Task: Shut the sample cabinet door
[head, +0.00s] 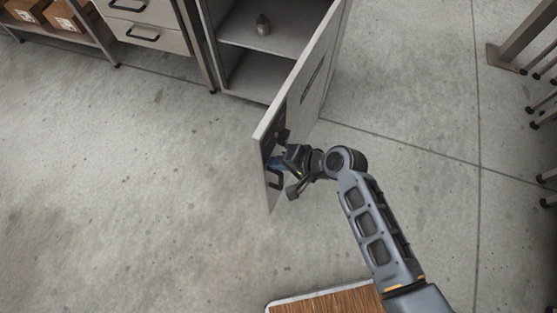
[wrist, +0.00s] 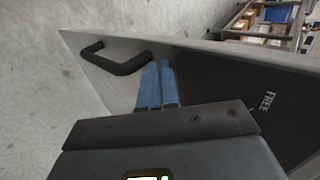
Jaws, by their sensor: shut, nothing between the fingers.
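The sample cabinet (head: 262,52) stands at the top centre of the head view, with its inside and shelves showing. Its door (head: 316,75) is swung wide open toward me. The door's dark handle (head: 275,179) is near the free edge, and it also shows in the wrist view (wrist: 118,62). My gripper (head: 276,163) is at the door's free-edge end, close to the handle. In the wrist view its blue fingers (wrist: 157,85) are together and empty, just right of the handle and in front of the door panel. I cannot tell if they touch the door.
A drawer unit (head: 150,36) and a rack with cardboard boxes (head: 68,15) are at the upper left. Metal-legged furniture (head: 508,55) is at the right. A wood-topped surface (head: 325,302) is at the bottom. The floor at left is clear.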

